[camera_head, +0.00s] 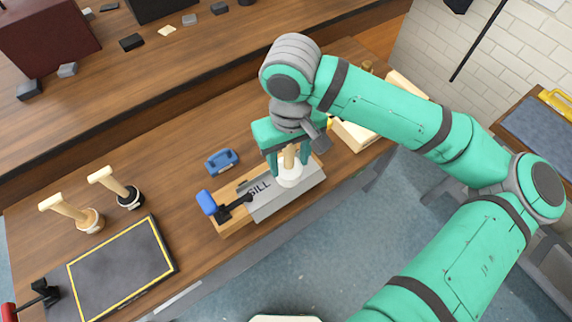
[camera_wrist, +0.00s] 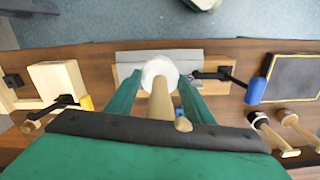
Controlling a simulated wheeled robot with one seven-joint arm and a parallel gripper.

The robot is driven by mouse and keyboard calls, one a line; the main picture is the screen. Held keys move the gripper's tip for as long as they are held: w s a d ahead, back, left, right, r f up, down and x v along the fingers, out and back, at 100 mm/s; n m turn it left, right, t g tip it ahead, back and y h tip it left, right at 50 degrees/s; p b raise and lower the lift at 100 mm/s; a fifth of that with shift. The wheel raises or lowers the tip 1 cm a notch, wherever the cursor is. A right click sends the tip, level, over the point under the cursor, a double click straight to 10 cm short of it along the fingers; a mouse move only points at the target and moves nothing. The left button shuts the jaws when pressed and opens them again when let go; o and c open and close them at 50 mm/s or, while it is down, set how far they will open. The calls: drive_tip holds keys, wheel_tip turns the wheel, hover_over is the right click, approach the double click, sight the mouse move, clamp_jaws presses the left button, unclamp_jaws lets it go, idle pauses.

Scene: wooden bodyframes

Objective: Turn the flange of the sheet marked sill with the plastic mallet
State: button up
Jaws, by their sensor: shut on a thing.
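The plastic mallet has a round white head (camera_head: 289,176) and a pale wooden handle (camera_head: 289,153). My gripper (camera_head: 288,160) is shut on the handle, the head hanging below the fingers. In the wrist view, the white head (camera_wrist: 160,71) lies just beyond my green fingers (camera_wrist: 159,95). The grey sheet marked SILL (camera_head: 262,199) lies on a wooden block (camera_head: 228,224) at the table's front edge. The head covers part of the sheet; I cannot tell whether they touch. A blue-handled clamp (camera_head: 207,202) sits at the block's left end. The flange's angle is unclear.
Two other mallets, one black-headed (camera_head: 129,198) and one tan-headed (camera_head: 88,218), stand at the left. A yellow-edged dark board (camera_head: 120,268) lies before them. A blue object (camera_head: 221,161) lies behind the block. A pale wooden block (camera_head: 352,135) and yellow-handled clamp (camera_wrist: 86,103) are on the other side.

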idle(0.3)
wheel_tip(320, 180, down, 9)
drive_tip(key=shift+f, duration=0.15)
wheel_tip(320, 180, up, 9)
drive_tip(key=shift+f, duration=0.1)
idle(0.8)
